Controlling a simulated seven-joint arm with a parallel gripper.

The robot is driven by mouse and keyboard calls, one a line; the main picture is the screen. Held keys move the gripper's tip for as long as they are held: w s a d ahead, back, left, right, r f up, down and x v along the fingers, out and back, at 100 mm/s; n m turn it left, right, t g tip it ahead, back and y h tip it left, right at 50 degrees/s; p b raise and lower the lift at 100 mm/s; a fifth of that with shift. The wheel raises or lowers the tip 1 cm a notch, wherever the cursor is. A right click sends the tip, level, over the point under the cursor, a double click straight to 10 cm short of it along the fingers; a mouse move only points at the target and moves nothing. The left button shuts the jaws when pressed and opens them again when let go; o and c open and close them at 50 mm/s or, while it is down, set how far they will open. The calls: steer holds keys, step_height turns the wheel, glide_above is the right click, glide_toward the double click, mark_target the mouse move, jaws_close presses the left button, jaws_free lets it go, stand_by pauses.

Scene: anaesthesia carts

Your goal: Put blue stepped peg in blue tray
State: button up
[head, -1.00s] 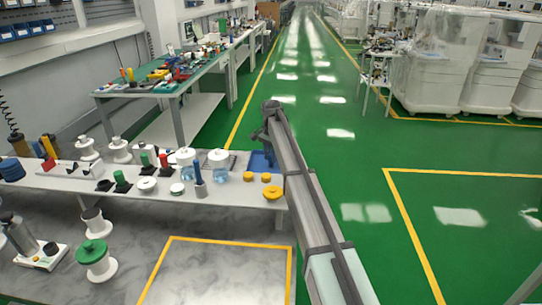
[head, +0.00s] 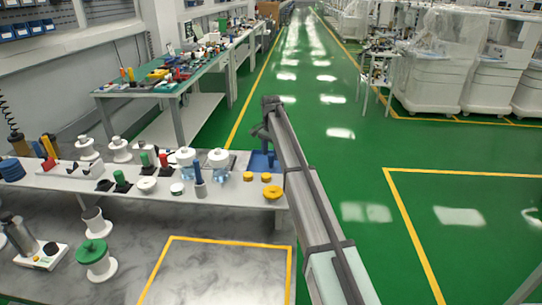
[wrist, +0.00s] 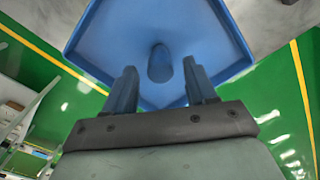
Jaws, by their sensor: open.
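The blue tray (wrist: 100,40) fills the top of the wrist view. It also shows at the right end of the white shelf in the head view (head: 272,160). A blue stepped peg (wrist: 160,64) stands in the tray, seen nearly end-on from above. My gripper (wrist: 160,68) is open above the tray, one finger to each side of the peg in the picture, with a gap on both sides. In the head view my gripper (head: 262,135) is over the tray, partly hidden by my arm.
Yellow discs (head: 273,192) lie just in front of the tray. A blue rod in a grey base (head: 200,183) and white-lidded jars (head: 219,160) stand to its left. Green floor is open to the right.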

mark_target(271, 155)
step_height(271, 155, up, 10)
steer(key=shift+r, duration=0.2)
stand_by(0.4)
